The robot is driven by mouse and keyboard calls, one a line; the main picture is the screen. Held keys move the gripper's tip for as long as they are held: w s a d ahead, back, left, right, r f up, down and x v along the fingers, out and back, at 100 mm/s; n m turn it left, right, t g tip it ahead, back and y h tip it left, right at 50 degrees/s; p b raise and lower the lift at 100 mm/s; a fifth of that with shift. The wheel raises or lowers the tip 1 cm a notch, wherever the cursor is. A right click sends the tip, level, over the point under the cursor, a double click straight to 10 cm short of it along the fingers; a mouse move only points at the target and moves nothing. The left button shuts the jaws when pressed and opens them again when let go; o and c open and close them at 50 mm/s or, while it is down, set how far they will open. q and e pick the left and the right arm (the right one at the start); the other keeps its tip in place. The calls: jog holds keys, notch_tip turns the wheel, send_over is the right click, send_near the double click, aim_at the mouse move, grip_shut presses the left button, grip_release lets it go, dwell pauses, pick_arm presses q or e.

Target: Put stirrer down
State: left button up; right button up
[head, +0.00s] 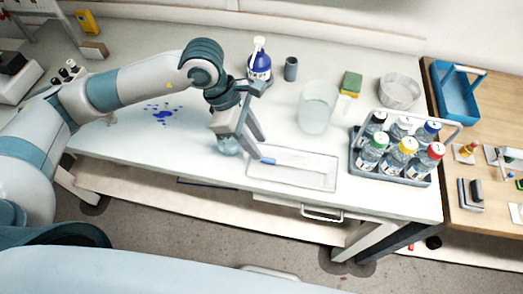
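My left gripper (254,147) hangs over the front middle of the white table, its fingers apart and pointing down. A small blue-tipped piece (268,161), which looks like part of the stirrer, shows just below the fingertips at the left end of a shallow clear tray (318,182). The rest of the stirrer cannot be made out. A small glass vessel (228,146) with bluish contents stands left of the tray, partly hidden by the gripper. My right gripper is not in view.
A large clear beaker (317,108) stands behind the tray. A carrier (398,176) with several capped bottles is to the right. A blue-labelled bottle (260,65) and a grey cup (291,69) stand at the back. Blue spots (162,114) mark the table at left.

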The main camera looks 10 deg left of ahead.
pick_arm(q)
jog(key=b+v, duration=0.1)
jog(key=v, duration=0.5)
jog(key=shift+r, duration=0.4)
jog(key=shift+s+a, duration=0.1)
dwell(0.3)
